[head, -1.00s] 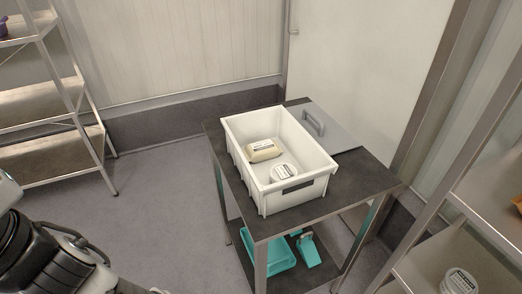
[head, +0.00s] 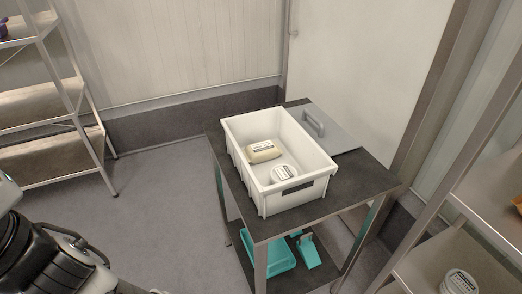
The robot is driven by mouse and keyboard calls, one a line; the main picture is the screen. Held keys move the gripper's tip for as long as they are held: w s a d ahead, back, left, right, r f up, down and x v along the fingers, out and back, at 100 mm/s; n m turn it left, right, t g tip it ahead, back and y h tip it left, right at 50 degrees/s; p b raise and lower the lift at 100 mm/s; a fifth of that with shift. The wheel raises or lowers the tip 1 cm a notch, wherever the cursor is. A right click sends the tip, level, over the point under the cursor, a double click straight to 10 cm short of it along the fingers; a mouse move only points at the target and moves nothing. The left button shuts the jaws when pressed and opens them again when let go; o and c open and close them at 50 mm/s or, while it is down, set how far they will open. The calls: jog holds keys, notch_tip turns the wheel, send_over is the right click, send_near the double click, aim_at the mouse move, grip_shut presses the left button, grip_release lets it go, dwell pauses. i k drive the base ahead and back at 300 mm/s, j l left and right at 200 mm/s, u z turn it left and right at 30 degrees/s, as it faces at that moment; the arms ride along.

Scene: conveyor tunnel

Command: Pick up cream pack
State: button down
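A cream-coloured pack (head: 263,151) with a pale printed label lies in the white bin (head: 240,178) on the dark-topped table, toward the bin's left wall. A round white tub (head: 283,174) with a printed lid stands in the same bin, nearer its front. The pack's upper side is uncovered. Part of my arm shows at the lower left, well apart from the bin. My gripper is not in view.
A grey lid or plate with a handle (head: 341,134) lies on the table behind the bin. Teal items (head: 279,253) lie on the lower shelf. Metal shelving (head: 36,131) stands at left, and another rack (head: 480,180) with a round tub (head: 459,281) at right. Floor left of the table is clear.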

aim_at(266, 150)
jog(key=i+j, duration=0.55)
jog(key=i, duration=0.2)
